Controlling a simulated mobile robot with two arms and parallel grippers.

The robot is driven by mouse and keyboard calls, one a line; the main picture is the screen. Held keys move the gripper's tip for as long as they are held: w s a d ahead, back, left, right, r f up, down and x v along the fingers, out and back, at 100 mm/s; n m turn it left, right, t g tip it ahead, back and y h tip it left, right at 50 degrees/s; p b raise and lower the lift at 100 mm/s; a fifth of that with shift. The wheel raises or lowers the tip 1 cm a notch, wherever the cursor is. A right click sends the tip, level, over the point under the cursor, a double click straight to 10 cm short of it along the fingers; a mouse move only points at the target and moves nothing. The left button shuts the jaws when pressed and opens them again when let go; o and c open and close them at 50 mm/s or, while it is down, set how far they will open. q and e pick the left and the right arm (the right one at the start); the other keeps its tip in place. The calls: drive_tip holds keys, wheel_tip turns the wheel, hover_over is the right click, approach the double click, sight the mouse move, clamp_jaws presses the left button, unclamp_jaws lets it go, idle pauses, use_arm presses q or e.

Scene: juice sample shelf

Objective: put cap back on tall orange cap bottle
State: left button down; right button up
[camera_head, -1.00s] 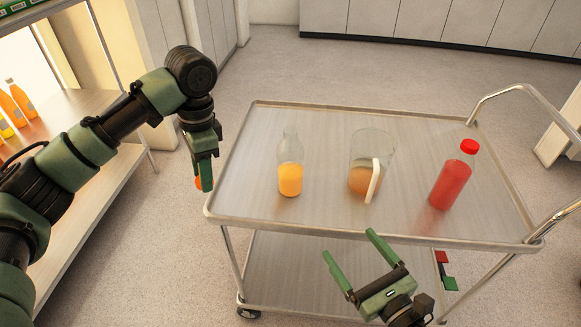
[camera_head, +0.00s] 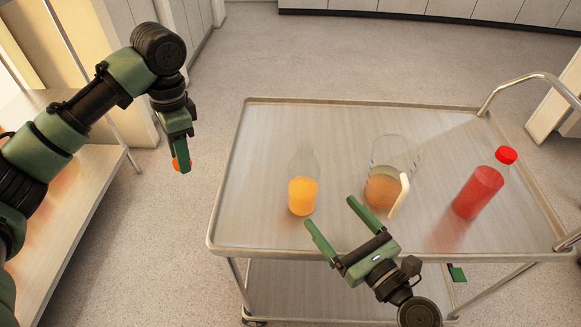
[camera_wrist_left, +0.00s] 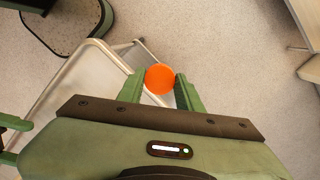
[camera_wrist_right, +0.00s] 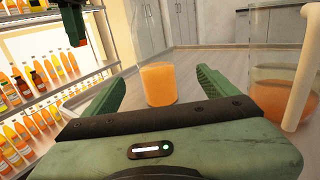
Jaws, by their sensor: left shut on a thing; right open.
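The open bottle (camera_head: 302,195) stands upright on the metal cart, with orange juice in its lower part and a clear, uncapped neck. My left gripper (camera_head: 181,164) is shut on the orange cap (camera_wrist_left: 160,79) and holds it in the air left of the cart, well apart from the bottle. My right gripper (camera_head: 329,215) is open and empty, low over the cart's front part, just in front and to the right of the bottle. In the right wrist view the bottle's orange juice (camera_wrist_right: 158,84) shows between the open fingers, a little beyond them.
A clear pitcher (camera_head: 385,187) with some orange juice and a pale handle stands right of the bottle. A red bottle with a red cap (camera_head: 480,187) stands further right. The cart (camera_head: 258,235) has a raised rim. Shelves of juice bottles (camera_wrist_right: 30,85) are at the left.

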sight(315, 193)
use_arm(q)
drive_tip(key=shift+w, duration=0.1)
use_arm(e)
drive_tip(key=shift+w+a, duration=0.1)
use_arm(q)
drive_tip(key=shift+s+d+r, duration=0.35)
drive_tip(key=shift+s+r, duration=0.1)
drive_tip(key=shift+s, duration=0.15)
use_arm(e)
drive_tip(key=shift+s+d+r, duration=0.25)
drive_tip(key=shift+s+d, duration=0.1)
drive_tip(key=shift+s, duration=0.15)
use_arm(q)
drive_tip(key=shift+w+a+r+p, duration=0.15)
drive_tip(key=shift+w+r+p, duration=0.05)
drive_tip(key=shift+r+p, duration=0.6)
use_arm(e)
drive_tip(key=x, duration=0.6)
drive_tip(key=shift+w+a, duration=0.2)
use_arm(q)
drive_tip(key=shift+f, duration=0.1)
use_arm(e)
drive_tip(key=shift+w+a+f, duration=0.15)
drive_tip(key=shift+w+a, duration=0.05)
drive_tip(key=shift+w, duration=0.05)
